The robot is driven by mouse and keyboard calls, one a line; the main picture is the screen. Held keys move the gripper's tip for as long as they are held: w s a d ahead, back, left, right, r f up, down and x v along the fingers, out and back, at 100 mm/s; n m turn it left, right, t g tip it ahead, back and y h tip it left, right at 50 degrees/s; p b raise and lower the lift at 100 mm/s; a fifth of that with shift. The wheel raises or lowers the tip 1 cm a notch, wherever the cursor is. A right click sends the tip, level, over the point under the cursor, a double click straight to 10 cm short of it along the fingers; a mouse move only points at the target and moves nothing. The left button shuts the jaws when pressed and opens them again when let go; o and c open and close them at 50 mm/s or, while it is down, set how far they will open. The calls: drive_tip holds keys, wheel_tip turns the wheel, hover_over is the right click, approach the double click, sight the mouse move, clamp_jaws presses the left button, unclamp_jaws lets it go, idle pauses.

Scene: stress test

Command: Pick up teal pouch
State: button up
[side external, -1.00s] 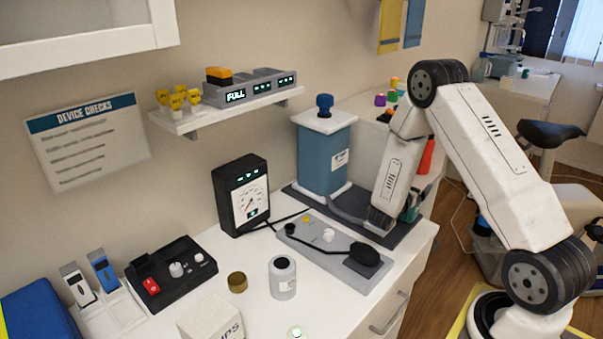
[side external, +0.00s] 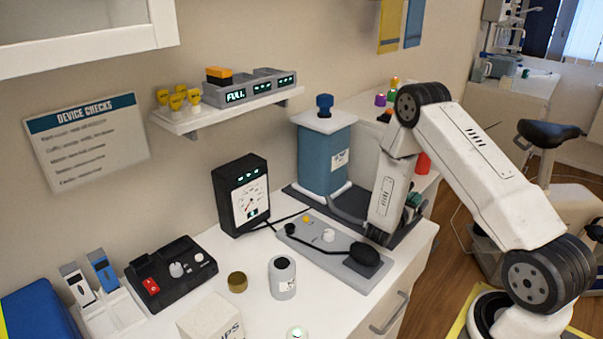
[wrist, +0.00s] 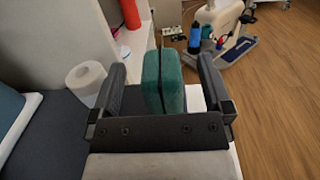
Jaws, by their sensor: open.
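The teal pouch (wrist: 172,85) stands upright in the wrist view, between the two dark fingers of my gripper (wrist: 161,68). Gaps show on both sides of it, the wider one on the left. The gripper is open and not closed on it. In the side view, my white forearm points down to the counter's right end, and my gripper (side external: 377,236) is low there and mostly hidden. A small teal part of the pouch (side external: 413,201) shows behind the arm.
A black bulb (side external: 364,254) on a grey panel (side external: 322,240) lies close to my gripper. A blue canister (side external: 325,160) stands behind. A white roll (wrist: 86,78) is left of the fingers. The counter's edge drops to the wooden floor (wrist: 262,105) at right.

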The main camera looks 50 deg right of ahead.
drive_tip(key=shift+f, duration=0.55)
drive_tip(key=shift+d+f, duration=0.15)
drive_tip(key=shift+d, duration=1.35)
clamp_jaws()
